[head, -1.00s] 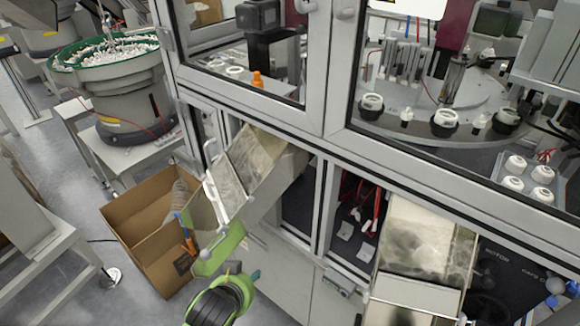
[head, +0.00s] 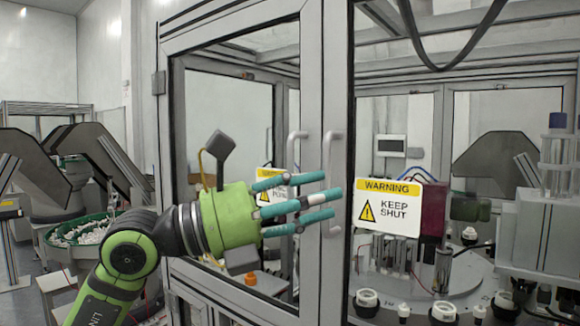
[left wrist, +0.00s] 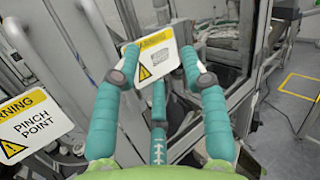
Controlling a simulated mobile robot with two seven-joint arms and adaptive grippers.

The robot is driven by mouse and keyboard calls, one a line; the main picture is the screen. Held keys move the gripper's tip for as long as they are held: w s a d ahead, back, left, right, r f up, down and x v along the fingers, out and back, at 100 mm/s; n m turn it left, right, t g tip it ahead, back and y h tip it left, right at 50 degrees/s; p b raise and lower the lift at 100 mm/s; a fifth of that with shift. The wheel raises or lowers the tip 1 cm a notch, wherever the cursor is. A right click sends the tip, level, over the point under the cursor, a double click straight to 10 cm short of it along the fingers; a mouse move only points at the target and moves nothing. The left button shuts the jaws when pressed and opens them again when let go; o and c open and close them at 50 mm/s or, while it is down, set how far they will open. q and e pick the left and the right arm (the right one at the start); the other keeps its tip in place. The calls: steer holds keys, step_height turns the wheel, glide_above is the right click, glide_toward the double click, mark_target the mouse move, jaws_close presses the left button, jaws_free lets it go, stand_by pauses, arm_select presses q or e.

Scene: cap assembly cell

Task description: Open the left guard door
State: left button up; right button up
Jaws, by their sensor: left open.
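The left guard door (head: 311,60) is a grey-framed clear panel that looks shut in the head view. Its upright bar handle (head: 296,150) is partly hidden behind my fingers. My left gripper (head: 326,203), with teal fingers and a green palm, is open and points right across the door at handle height. Its fingertips overlap the neighbouring door's handle (head: 334,158) in the picture; I cannot tell whether they touch. In the left wrist view my open gripper (left wrist: 161,82) has nothing between its fingers. My right gripper is not in view.
A "KEEP SHUT" warning sign (head: 388,206) is right of the handles. A "PINCH POINT" sign (left wrist: 35,125) shows in the left wrist view. Inside the cell is a round table (head: 440,270) with white parts. A green-rimmed bowl feeder (head: 80,232) stands at left.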

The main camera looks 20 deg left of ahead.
mark_target(284, 157)
arm_select(q)
steer(key=w+a+r+n+t+y, duration=0.3)
steer(key=a+r+t+y, duration=0.1)
steer(key=a+y, duration=0.45)
steer(key=shift+t+h, duration=0.25)
steer(key=shift+t, duration=0.05)
steer(key=p+x, duration=0.1)
steer(key=x, duration=0.1)
steer(key=p+x, duration=0.3)
steer(key=x, duration=0.1)
steer(key=shift+w+a, duration=0.2)
steer(key=shift+a, duration=0.05)
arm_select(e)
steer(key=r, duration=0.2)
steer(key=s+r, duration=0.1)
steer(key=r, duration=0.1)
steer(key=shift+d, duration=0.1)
arm_select(q)
jaws_close()
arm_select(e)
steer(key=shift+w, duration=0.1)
